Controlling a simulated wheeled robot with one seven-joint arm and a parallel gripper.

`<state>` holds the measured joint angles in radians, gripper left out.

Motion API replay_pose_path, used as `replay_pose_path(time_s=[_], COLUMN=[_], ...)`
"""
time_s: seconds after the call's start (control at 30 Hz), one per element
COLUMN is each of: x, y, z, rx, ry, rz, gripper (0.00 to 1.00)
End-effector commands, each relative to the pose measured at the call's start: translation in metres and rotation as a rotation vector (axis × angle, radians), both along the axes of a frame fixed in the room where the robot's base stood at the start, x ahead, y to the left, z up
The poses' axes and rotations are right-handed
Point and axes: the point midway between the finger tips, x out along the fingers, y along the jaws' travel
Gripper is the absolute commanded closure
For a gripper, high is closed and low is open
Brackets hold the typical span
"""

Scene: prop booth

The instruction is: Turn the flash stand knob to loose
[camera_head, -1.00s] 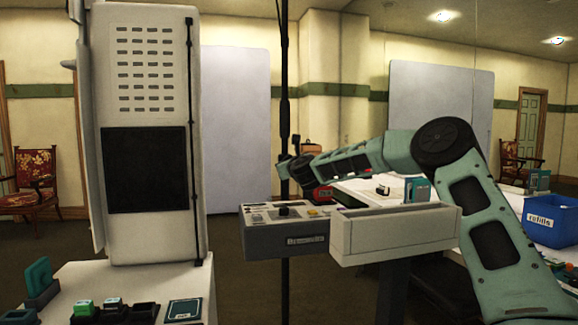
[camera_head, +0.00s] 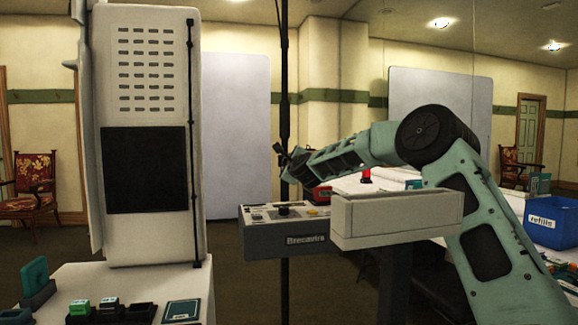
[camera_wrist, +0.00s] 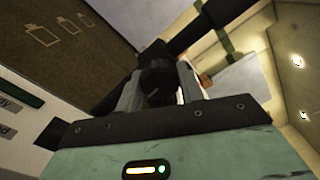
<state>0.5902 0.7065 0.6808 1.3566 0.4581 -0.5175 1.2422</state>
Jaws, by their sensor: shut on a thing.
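The flash stand (camera_head: 285,85) is a thin dark upright pole behind the control box in the head view. Its dark pole also crosses the upper part of the wrist view (camera_wrist: 205,28). My gripper (camera_head: 289,168) is at the pole, just above the control box. In the wrist view my gripper's grey fingers (camera_wrist: 158,88) are shut on the dark round knob (camera_wrist: 156,78), one finger on each side. The knob is too small and covered to make out in the head view, and no knob marking is readable.
A grey control box (camera_head: 270,240) and a pale open tray (camera_head: 400,222) stand below and in front of my arm. A tall white cabinet (camera_head: 150,60) stands at left. A blue refills bin (camera_head: 552,232) sits on the right-hand table.

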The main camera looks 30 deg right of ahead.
Motion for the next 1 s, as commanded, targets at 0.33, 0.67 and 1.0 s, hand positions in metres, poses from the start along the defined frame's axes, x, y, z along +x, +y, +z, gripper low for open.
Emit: replay_pose_path(time_s=[0.33,0.67,1.0], x=[0.0002,0.0002,-0.0003], y=[0.001,0.001,0.0005], z=[0.0005,0.0004,0.0001], rx=[-0.049,-0.049,-0.048], ry=[0.013,0.013,0.013], rz=[0.002,0.002,0.001], gripper=[0.85,0.57,0.41])
